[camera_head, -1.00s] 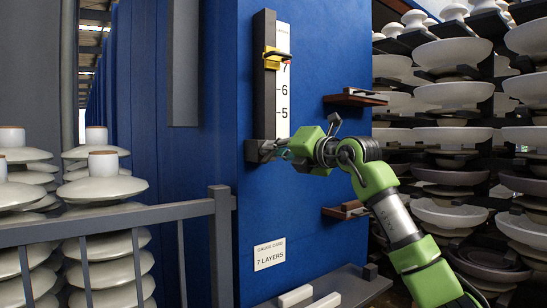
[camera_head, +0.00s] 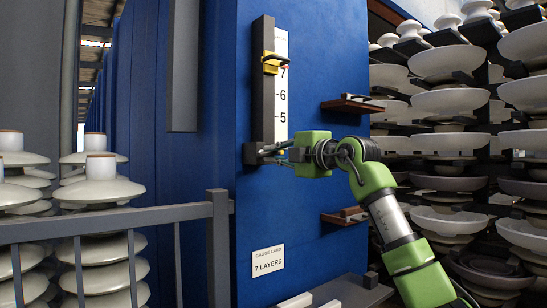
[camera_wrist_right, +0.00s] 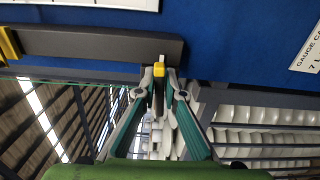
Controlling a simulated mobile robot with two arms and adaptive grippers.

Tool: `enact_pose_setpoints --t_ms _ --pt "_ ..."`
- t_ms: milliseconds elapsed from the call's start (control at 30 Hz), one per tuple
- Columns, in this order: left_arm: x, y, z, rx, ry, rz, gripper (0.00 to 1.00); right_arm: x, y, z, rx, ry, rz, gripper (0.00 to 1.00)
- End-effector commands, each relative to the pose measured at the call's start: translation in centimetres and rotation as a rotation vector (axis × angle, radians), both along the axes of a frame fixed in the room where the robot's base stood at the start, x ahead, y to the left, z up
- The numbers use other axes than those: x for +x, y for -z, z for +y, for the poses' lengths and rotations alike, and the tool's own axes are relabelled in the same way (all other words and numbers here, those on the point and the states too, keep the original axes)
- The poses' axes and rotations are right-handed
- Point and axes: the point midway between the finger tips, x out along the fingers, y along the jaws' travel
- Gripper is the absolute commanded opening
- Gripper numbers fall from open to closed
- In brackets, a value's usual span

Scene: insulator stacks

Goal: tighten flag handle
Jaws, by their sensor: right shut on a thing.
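A dark vertical gauge bar (camera_head: 263,85) with a white numbered scale (camera_head: 281,95) is fixed on the blue wall. A yellow slider (camera_head: 270,62) with a dark arm sits on it near the 7. My right gripper (camera_head: 268,152) is at the bar's lower end, its fingers pointing left. My left gripper is not in view.
Two small brown shelves (camera_head: 352,106) stick out of the blue wall (camera_head: 310,60) near my right arm. Racks of pale insulators (camera_head: 450,100) stand at the right. A grey railing (camera_head: 110,222) and insulator stacks (camera_head: 100,190) are at the left. A card (camera_head: 268,261) reads "7 layers".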

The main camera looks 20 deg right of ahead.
Motion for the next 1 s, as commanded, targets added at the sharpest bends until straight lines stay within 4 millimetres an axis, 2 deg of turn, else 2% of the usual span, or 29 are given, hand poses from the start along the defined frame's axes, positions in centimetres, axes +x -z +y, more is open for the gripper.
enact_pose_setpoints --t_ms 633,700,733,1000 --pt "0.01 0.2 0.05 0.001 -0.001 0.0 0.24 0.0 0.03 -0.01 0.041 0.0 0.014 0.0" --pt "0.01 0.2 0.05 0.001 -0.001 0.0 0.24 0.0 0.03 -0.01 0.039 0.0 0.014 0.22" --pt "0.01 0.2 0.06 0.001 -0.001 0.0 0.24 0.0 0.03 -0.01 0.039 0.0 0.014 0.25" --pt "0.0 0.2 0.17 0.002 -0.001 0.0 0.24 0.0 0.06 -0.01 0.039 0.0 0.014 0.25"
